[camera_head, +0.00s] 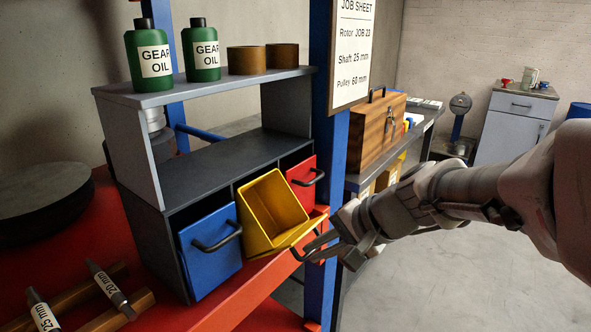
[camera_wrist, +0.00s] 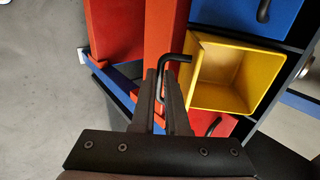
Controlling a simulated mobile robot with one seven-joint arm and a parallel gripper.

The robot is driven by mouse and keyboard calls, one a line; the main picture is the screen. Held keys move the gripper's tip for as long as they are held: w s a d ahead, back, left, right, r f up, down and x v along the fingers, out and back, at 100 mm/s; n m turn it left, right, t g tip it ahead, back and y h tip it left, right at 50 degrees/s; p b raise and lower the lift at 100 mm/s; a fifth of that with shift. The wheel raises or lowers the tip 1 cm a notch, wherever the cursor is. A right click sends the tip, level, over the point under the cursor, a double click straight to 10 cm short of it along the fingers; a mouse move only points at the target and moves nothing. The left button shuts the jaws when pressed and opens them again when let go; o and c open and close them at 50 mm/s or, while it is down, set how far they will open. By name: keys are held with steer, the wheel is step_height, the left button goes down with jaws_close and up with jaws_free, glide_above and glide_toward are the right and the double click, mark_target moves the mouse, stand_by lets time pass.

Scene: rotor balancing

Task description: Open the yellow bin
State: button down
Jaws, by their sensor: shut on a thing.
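The yellow bin (camera_head: 272,208) sits in the middle slot of the dark rack, between the blue and red bins. It is tipped forward, so its empty inside shows from above. In the wrist view the yellow bin (camera_wrist: 222,75) also shows its open inside. Its black handle (camera_wrist: 184,58) runs between the fingers of my gripper (camera_wrist: 166,82). In the head view my gripper (camera_head: 318,246) reaches in from the right and is shut on this handle at the bin's front. The fingers partly hide the handle.
The blue bin (camera_head: 210,252) is at left and the red bin (camera_head: 301,180) at right, close beside the yellow one. A blue post (camera_head: 325,170) stands just behind my gripper. Oil bottles (camera_head: 148,58) stand on the shelf above. Labelled shafts (camera_head: 108,287) lie at lower left.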

steer(key=shift+s+d+f, duration=0.1)
steer(key=shift+d+f, duration=0.05)
steer(key=shift+f, duration=0.15)
steer(key=c, duration=0.9)
jaws_free()
steer(key=shift+s+d+r, duration=0.1)
steer(key=shift+d+r, duration=0.1)
steer(key=shift+r, duration=0.35)
steer(key=p+v, duration=0.5)
steer(key=v, duration=1.1)
steer(key=shift+s+d+r, duration=0.15)
steer(key=shift+d+r, duration=0.05)
steer(key=shift+r, duration=0.05)
steer(key=s+f+n+h, duration=0.6)
steer(key=s+n+h, duration=0.1)
steer(key=s+n, duration=0.1)
steer(key=r+p, duration=1.6)
steer(key=shift+w, duration=0.2)
